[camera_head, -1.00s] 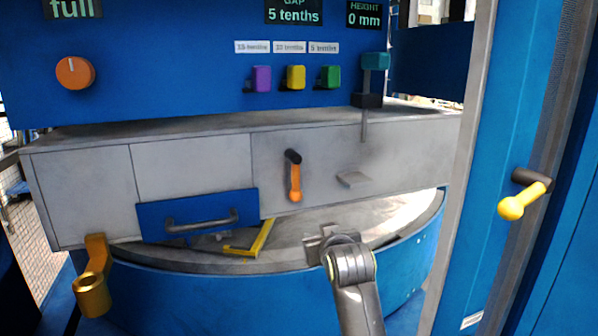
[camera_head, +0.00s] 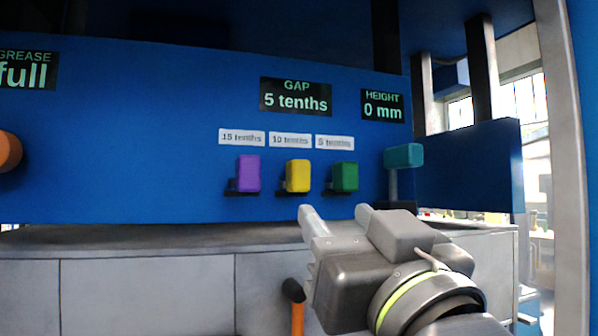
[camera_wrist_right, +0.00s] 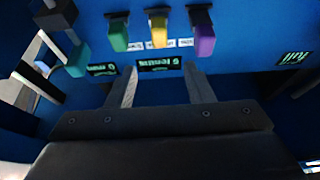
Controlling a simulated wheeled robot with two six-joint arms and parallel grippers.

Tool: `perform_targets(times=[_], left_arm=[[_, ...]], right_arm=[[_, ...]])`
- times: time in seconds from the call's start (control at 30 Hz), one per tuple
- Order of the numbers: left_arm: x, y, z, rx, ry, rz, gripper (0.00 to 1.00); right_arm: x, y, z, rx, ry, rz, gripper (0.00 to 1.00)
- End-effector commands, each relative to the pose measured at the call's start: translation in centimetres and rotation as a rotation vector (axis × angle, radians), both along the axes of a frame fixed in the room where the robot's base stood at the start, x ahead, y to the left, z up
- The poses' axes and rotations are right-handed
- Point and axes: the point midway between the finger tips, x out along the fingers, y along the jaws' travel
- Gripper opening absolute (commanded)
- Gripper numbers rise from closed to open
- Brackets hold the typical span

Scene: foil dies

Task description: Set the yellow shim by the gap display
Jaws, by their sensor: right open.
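The yellow shim (camera_head: 298,175) sits on a small dark holder on the blue panel, under the label "10 tenths". It also shows in the right wrist view (camera_wrist_right: 158,30), beyond the fingers. The gap display (camera_head: 296,97) above it reads "5 tenths". A purple shim (camera_head: 248,173) sits to its left under "15 tenths", and a green shim (camera_head: 345,176) to its right under a blurred label. My right gripper (camera_head: 337,213) is open and empty, below and in front of the yellow and green shims, apart from them. My left gripper is not in view.
A teal block on a post (camera_head: 403,156) stands right of the green shim, under the height display (camera_head: 382,105) reading "0 mm". A grey ledge (camera_head: 150,236) runs below the panel. An orange-handled lever (camera_head: 296,305) is beneath it. An orange knob (camera_head: 8,151) is at far left.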

Motion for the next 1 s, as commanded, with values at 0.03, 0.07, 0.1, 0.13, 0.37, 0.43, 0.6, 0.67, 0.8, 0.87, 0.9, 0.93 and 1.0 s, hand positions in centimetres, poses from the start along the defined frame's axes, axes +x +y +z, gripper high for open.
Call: perform_targets(times=[0.03, 0.07, 0.1, 0.13, 0.37, 0.43, 0.6, 0.67, 0.8, 0.87, 0.9, 0.93, 1.0], left_arm=[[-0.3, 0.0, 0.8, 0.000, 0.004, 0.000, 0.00], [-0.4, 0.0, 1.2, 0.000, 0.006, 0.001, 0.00], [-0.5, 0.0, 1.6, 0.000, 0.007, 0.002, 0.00], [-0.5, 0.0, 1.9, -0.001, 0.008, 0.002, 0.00], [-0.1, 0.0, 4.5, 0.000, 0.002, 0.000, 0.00], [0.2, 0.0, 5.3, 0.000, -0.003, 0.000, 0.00], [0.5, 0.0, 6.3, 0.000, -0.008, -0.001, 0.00], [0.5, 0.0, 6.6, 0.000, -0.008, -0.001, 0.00], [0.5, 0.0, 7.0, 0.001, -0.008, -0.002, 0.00], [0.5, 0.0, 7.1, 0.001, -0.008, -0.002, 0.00], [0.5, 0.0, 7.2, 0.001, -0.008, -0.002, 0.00], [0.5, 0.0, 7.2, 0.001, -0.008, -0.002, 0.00], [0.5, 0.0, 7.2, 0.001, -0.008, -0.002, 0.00]], right_arm=[[0.9, 0.3, 0.6, -0.002, 0.007, -0.001, 0.47], [1.5, 0.4, 0.9, -0.002, 0.008, 0.000, 0.47], [2.2, 0.7, 1.3, -0.002, 0.008, -0.001, 0.47], [2.7, 0.8, 1.5, -0.002, 0.009, -0.002, 0.47], [6.7, 2.1, 3.3, -0.004, 0.007, -0.002, 0.47], [8.1, 2.6, 3.9, -0.003, 0.006, -0.001, 0.47], [10.9, 3.5, 4.9, -0.003, 0.003, -0.002, 0.47], [11.6, 3.7, 5.3, -0.003, 0.003, -0.002, 0.47], [12.9, 4.2, 5.7, -0.002, 0.004, 0.000, 0.47], [13.2, 4.3, 5.8, -0.001, 0.002, 0.000, 0.47], [13.3, 4.3, 5.8, 0.000, 0.001, 0.000, 0.47], [13.4, 4.3, 5.8, 0.000, 0.001, 0.000, 0.47], [13.5, 4.4, 5.8, -0.001, 0.002, 0.000, 0.47]])
